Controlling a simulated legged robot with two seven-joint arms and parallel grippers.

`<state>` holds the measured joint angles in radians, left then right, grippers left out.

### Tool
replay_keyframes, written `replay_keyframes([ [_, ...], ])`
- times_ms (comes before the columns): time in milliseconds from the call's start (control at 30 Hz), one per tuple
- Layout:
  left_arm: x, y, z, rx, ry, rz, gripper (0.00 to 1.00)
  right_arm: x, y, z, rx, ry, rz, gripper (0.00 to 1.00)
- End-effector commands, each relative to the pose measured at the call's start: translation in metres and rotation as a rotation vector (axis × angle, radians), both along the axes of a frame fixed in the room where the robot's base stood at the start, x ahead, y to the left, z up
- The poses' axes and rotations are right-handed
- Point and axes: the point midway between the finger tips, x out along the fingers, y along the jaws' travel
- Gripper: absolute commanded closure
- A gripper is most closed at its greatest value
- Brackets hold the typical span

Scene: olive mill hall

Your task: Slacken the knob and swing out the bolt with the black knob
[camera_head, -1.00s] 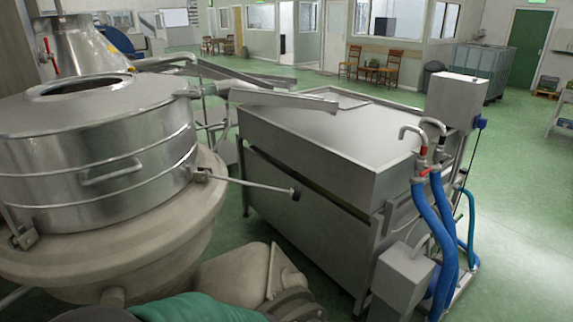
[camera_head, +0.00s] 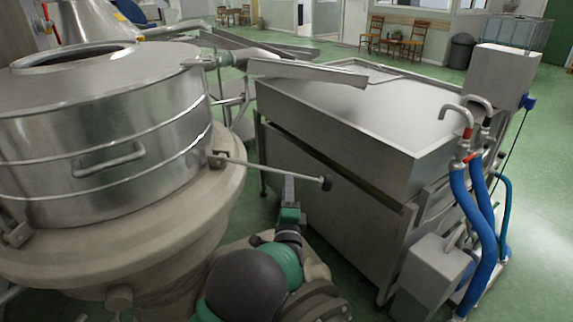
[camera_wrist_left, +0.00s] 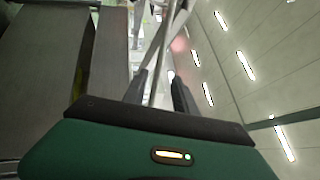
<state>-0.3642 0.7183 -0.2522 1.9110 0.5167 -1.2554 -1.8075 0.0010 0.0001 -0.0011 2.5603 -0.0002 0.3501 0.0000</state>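The bolt (camera_head: 265,170) is a thin metal rod. It sticks out to the right, nearly level, from a small bracket (camera_head: 216,160) at the base of the steel drum (camera_head: 105,140). The black knob (camera_head: 327,183) is at its outer end. My left gripper (camera_head: 288,180) points up from below, close to the rod and left of the knob; the rod's contact with it is unclear. In the left wrist view its two dark fingers (camera_wrist_left: 158,76) stand apart, with pale thin rods seen between them. I cannot tell whether one is the bolt. My right gripper is not in view.
A large steel tank (camera_head: 350,120) stands just right of the knob. Blue hoses (camera_head: 468,215) and a grey box (camera_head: 432,270) are at its right end. A metal chute (camera_head: 305,72) lies above the tank's near-left edge. Green floor is open beyond.

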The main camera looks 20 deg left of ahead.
Motion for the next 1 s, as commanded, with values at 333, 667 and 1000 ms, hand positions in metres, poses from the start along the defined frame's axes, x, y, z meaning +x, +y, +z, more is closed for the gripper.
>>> replay_keyframes([
  [333,0.072,0.018,0.020,0.005,-0.002,0.003,0.67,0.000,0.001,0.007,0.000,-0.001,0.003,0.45],
  [667,0.084,0.023,0.022,0.004,0.000,0.002,0.67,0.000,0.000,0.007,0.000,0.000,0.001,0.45],
  [1000,0.084,0.024,0.021,0.002,0.001,0.003,1.00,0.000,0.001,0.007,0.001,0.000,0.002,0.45],
])
